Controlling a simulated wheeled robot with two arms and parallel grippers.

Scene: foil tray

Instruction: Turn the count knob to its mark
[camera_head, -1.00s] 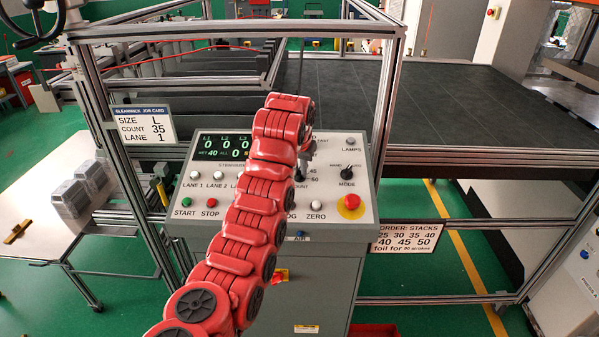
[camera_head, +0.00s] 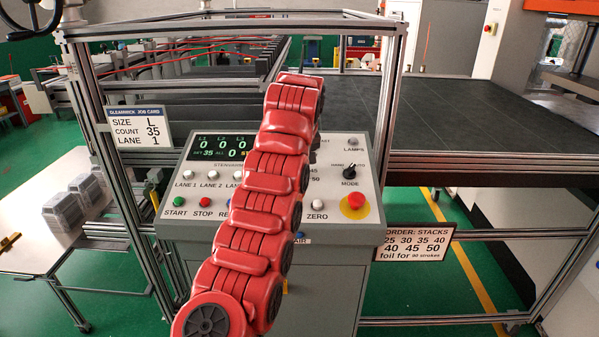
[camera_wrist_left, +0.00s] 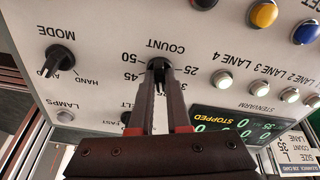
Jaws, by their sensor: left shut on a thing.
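The black count knob (camera_wrist_left: 157,64) is on the sloped panel in the left wrist view, with 25, 45 and 50 readable around it. My left gripper (camera_wrist_left: 163,82) is shut on it from above the panel. The fingers hide part of the dial, and the knob's pointer cannot be made out. In the head view my red left arm covers the knob and the gripper. The display (camera_head: 222,148) reads SET 35. The job card (camera_head: 138,122) says size L, count 35, lane 1. My right gripper is not in view.
The mode knob (camera_head: 350,171), a red stop button on yellow (camera_head: 353,204) and lane buttons (camera_head: 187,175) surround the dial. An order sign (camera_head: 413,241) hangs at the lower right.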

